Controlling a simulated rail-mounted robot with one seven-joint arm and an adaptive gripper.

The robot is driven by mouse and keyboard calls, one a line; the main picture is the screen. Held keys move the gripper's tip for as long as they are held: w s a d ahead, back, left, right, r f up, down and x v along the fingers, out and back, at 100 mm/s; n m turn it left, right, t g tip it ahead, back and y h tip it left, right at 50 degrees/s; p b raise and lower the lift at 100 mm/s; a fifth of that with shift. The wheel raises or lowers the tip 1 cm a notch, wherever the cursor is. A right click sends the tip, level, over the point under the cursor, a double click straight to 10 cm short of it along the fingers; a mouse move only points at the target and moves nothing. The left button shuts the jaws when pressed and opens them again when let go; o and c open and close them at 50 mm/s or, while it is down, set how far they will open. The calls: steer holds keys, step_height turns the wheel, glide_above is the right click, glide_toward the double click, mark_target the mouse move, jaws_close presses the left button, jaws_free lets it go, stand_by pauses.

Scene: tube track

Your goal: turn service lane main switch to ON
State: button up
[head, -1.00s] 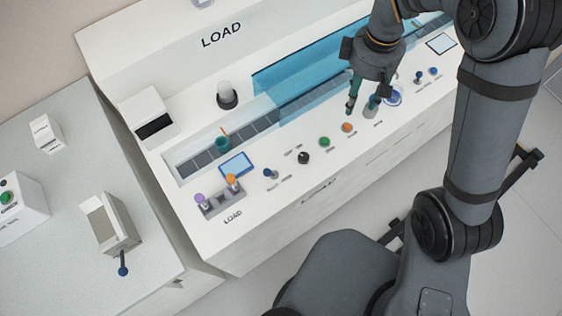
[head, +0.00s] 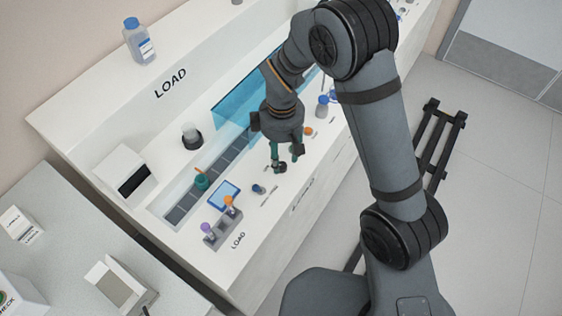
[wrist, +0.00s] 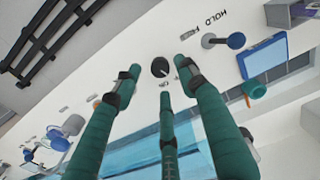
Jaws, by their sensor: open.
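A round black knob (wrist: 160,67) with a pale pointer mark sits on the white LOAD console (head: 262,222). It is the likely main switch, but its ON and OFF marks are too small to read. My gripper (head: 285,163) is open over the console's front control strip, its green fingers pointing down. In the wrist view, the knob shows between the dark fingertips of my gripper (wrist: 158,76), with nothing held. I cannot tell the exact height of the fingertips above the knob. In the head view, the fingers largely hide the knob.
A blue-topped lever (wrist: 236,40) and a blue-framed screen (head: 223,194) lie to one side of the knob. Beyond stands a grey rack (head: 222,240) with purple and orange tops. An orange button (head: 308,131) and blue-capped item (head: 322,105) are on the other side.

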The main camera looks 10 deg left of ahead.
mark_target(282, 167)
steer(key=shift+f, duration=1.45)
steer(key=shift+c, duration=0.9)
jaws_close()
